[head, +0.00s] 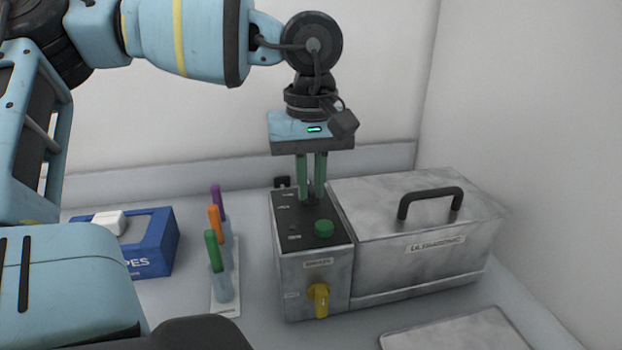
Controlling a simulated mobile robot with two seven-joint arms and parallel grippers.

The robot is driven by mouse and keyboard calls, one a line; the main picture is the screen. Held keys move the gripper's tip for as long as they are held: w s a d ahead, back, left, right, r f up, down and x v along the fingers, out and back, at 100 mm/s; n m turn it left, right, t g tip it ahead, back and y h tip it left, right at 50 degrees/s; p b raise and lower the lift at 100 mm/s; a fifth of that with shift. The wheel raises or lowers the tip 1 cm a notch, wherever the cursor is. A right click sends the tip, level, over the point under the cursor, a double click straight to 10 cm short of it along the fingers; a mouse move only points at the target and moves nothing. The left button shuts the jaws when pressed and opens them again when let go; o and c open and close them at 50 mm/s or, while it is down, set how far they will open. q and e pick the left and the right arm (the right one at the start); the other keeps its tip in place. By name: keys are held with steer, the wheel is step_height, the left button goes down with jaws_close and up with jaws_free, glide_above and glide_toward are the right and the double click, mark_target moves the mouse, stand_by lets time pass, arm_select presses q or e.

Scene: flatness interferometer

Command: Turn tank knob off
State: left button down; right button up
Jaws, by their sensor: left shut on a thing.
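The ultrasonic tank (370,235) is a grey metal box with a black handle on its lid, at the right of the bench. Its control box (290,270) has a dark top panel (290,222) with a green round knob or button (323,228). A yellow valve handle (319,300) is on its front. My left gripper (311,196) points straight down at the rear of the panel, its fingers close together. It is shut on a small dark knob there, mostly hidden between the fingertips. The knob's setting cannot be read. My right gripper is not in view.
A blue wipes box (155,240) stands at the left. A flat metal plate (455,334) lies at the front right. White walls close off the back and right.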

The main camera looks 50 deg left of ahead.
mark_target(311, 189)
arm_select(q)
steer(key=c, duration=1.5)
jaws_free()
steer(key=shift+o, duration=0.2)
step_height(311, 189, up, 8)
steer(key=shift+f+p, duration=0.1)
steer(key=shift+p, duration=0.2)
